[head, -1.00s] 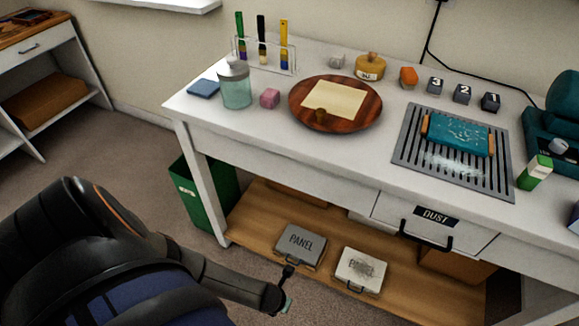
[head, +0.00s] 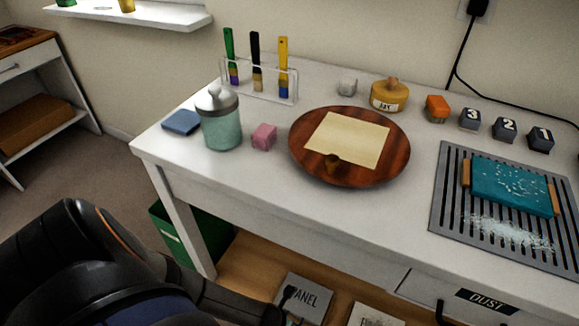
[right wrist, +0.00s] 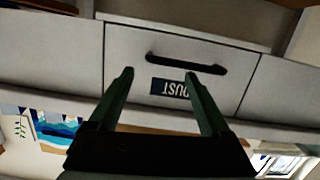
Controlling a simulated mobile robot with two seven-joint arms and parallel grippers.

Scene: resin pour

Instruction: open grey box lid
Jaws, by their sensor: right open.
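The grey box (head: 308,284), its lid marked PANEL, sits on the wooden lower shelf under the bench, low in the head view. Its lid looks shut, and the picture edge cuts off its front. My left gripper (head: 289,293) is partly in view; a dark finger overlaps the left part of the box. Whether it touches the lid, and whether it is open or shut, I cannot tell. My right gripper (right wrist: 159,73) shows in the right wrist view, open and empty, with the DUST drawer (right wrist: 225,92) upside down beyond its fingers.
A paler panel box (head: 375,315) stands right of the grey one. A green bin (head: 190,245) is left of the shelf (head: 240,265). The bench top (head: 245,175) above holds a round wooden board (head: 392,150), a jar (head: 221,125) and a slotted grey tray (head: 445,215).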

